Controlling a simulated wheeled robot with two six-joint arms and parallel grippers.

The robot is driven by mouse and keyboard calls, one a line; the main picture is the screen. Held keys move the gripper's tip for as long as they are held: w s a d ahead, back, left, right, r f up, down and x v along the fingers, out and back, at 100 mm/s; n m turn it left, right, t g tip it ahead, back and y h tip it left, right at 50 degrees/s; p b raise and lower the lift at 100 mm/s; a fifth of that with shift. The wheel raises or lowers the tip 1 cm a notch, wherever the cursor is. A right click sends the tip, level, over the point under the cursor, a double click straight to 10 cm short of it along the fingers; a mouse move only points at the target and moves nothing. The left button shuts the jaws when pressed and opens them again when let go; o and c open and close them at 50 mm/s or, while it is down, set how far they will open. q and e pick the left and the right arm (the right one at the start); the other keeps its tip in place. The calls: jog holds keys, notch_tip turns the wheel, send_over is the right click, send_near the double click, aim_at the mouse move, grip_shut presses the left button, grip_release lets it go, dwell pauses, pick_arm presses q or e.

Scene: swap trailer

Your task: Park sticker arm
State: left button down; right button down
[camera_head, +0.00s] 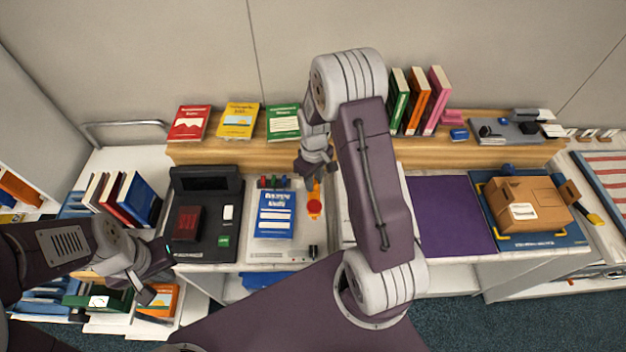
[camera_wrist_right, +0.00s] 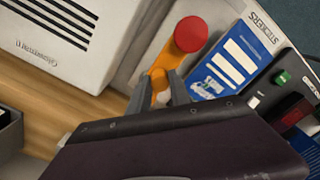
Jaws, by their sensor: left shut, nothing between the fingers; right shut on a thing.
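The orange sticker arm (camera_head: 315,192) has a round red end (camera_head: 314,207) and lies over the white sticker machine (camera_head: 259,254), just right of a blue book (camera_head: 273,222). My right gripper (camera_head: 308,172) reaches down at the back of the machine and is shut on the orange arm. In the right wrist view the orange arm (camera_wrist_right: 158,77) sits between the two fingers, with the red disc (camera_wrist_right: 190,34) beyond them and apart from the book (camera_wrist_right: 222,70). My left gripper (camera_head: 148,292) is shut and empty at the lower left, over the front shelf area.
A black device with a red screen (camera_head: 187,222) stands left of the machine. A wooden ledge (camera_head: 235,153) with several books runs behind. A purple mat (camera_head: 452,215) is bare. A cardboard box (camera_head: 530,203) sits on a blue mat at right.

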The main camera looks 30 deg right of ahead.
jog(key=shift+w+r, duration=0.1)
jog(key=shift+w, duration=0.05)
jog(key=c, duration=1.2)
grip_release()
notch_tip(320, 180, up, 9)
jog(key=shift+b, duration=0.45)
